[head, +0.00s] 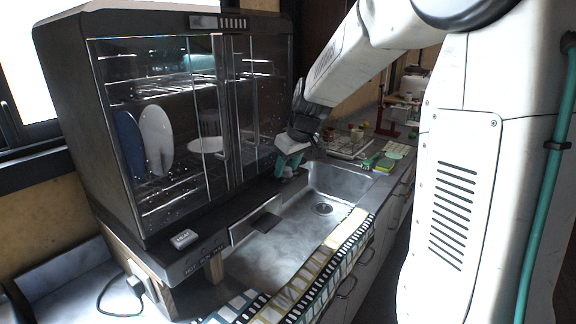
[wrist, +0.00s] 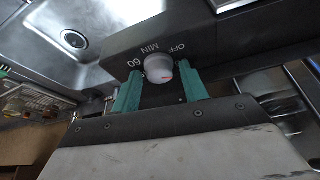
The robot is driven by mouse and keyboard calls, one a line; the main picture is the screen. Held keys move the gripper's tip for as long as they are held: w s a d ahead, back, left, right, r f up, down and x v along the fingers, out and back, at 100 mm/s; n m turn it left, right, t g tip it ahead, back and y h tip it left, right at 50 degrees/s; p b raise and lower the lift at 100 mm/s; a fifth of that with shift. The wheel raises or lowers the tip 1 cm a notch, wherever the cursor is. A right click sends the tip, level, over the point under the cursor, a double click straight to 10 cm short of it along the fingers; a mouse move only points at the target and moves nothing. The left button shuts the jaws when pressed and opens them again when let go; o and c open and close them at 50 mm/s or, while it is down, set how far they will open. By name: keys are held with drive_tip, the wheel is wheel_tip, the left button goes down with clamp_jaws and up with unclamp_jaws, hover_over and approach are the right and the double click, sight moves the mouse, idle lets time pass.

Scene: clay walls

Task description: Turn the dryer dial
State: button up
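The dish dryer (head: 160,120) is a dark cabinet with glass doors at the left of the head view. Its dial (wrist: 158,68) is a round grey knob with a red mark, on a dark panel lettered "OFF", "MIN" and "60" in the wrist view. The red mark points towards the right of that picture. My gripper (wrist: 160,88) has two green fingers, apart, one on each side of the dial. I cannot tell whether they touch it. In the head view my gripper (head: 285,165) is at the dryer's far lower corner; the dial is hard to make out there.
A metal sink (head: 290,235) lies below and in front of the dryer. A patterned cloth (head: 310,280) runs along the counter's front edge. Plates (head: 156,140) stand inside the dryer. A dish rack (head: 350,147) and small items sit on the counter beyond the sink.

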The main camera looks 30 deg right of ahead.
drive_tip(key=c, duration=0.6)
drive_tip(key=shift+a+m+h, duration=0.1)
drive_tip(key=shift+m+h, duration=0.7)
drive_tip(key=shift+m, duration=1.5)
drive_tip(key=o, duration=1)
drive_tip(key=shift+c, duration=0.2)
drive_tip(key=v, duration=0.8)
drive_tip(key=shift+f, duration=0.1)
